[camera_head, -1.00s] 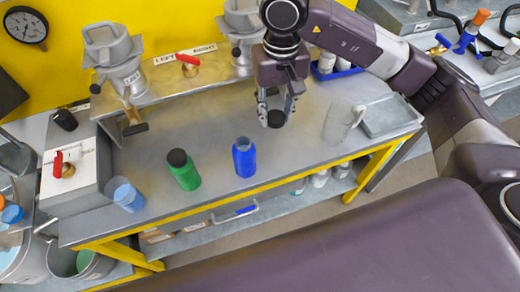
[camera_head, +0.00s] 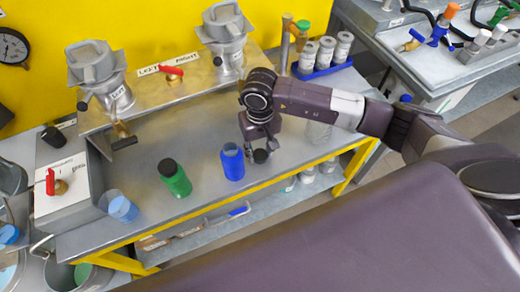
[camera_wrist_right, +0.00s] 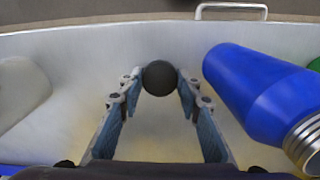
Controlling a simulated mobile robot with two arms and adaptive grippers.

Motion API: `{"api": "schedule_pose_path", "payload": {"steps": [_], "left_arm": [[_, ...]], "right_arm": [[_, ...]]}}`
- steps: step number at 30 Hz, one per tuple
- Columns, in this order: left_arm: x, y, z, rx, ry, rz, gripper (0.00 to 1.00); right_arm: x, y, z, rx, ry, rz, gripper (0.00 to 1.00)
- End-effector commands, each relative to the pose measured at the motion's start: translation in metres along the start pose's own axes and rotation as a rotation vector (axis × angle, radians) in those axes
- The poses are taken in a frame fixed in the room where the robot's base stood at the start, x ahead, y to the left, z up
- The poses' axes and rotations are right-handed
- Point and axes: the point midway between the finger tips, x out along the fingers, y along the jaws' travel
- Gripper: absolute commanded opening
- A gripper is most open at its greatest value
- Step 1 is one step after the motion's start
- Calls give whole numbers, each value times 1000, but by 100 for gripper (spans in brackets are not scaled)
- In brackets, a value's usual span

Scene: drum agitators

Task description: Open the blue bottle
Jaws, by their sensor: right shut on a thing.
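The blue bottle (camera_head: 232,163) stands upright on the grey bench, right of the green bottle. Its bare threaded neck shows in the right wrist view, where the bottle (camera_wrist_right: 252,90) is on the right; no cap is on it. My right gripper (camera_head: 259,154) is low over the bench, just right of the blue bottle. It is shut on a round black cap (camera_head: 260,156), which also shows between the fingertips in the right wrist view (camera_wrist_right: 160,77). I cannot tell whether the cap touches the bench. My left gripper is not in view.
A green bottle (camera_head: 175,179) with a black cap stands to the left, and a clear blue cup (camera_head: 123,208) near the left front. Two hoppers stand on the raised shelf behind. A blue tray (camera_head: 322,68) holds several white containers at the back right.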

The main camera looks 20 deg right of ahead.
Motion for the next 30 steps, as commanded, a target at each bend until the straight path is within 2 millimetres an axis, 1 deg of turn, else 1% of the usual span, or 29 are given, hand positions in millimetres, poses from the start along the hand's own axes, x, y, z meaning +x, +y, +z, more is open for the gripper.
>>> {"api": "schedule_pose_path", "payload": {"steps": [5, 10, 11, 15, 22, 25, 26, 28, 30], "left_arm": [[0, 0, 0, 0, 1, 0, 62], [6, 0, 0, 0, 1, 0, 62], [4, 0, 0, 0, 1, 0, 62], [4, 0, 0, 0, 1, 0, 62], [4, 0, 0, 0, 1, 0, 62], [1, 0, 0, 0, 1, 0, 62], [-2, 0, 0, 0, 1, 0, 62], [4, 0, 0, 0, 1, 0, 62], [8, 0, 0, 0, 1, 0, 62]], "right_arm": [[0, 0, -1, 0, 1, 0, 3], [4, 0, -1, 0, 1, 0, 3], [2, 0, 0, 1, 1, 0, 35], [2, 0, 0, 1, 1, 1, 49], [2, 0, 0, 1, 1, 0, 49], [-1, 0, 0, 1, 1, 0, 49], [-3, 0, 0, 1, 1, 0, 49], [-8, 0, -2, 1, 5, -1, 49], [-20, 0, -3, 0, 8, -1, 49]]}}
